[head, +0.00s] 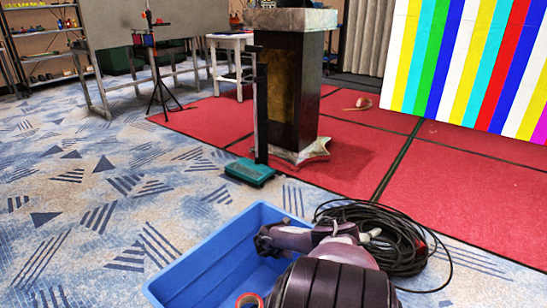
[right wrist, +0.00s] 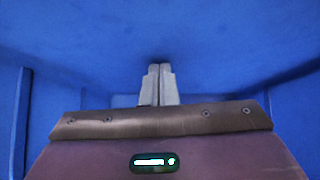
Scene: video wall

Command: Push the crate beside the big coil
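The blue open crate (head: 222,258) sits on the patterned carpet at the bottom middle of the head view. The big coil of black cable (head: 405,245) lies just to its right. My right arm reaches over the crate's right side and hides much of the gap, so I cannot tell whether crate and coil touch. The right gripper's fingertips (right wrist: 160,70) are together, with nothing seen between them, in front of the crate's blue inside (right wrist: 225,45). I cannot tell whether they touch it. My left gripper is in neither view.
A red ring (head: 249,300) shows in the crate at the bottom edge. A dark lectern (head: 292,90) and a green-based stand (head: 250,172) stand beyond the crate. Red flooring (head: 455,185) lies behind the coil. Carpet to the left is clear.

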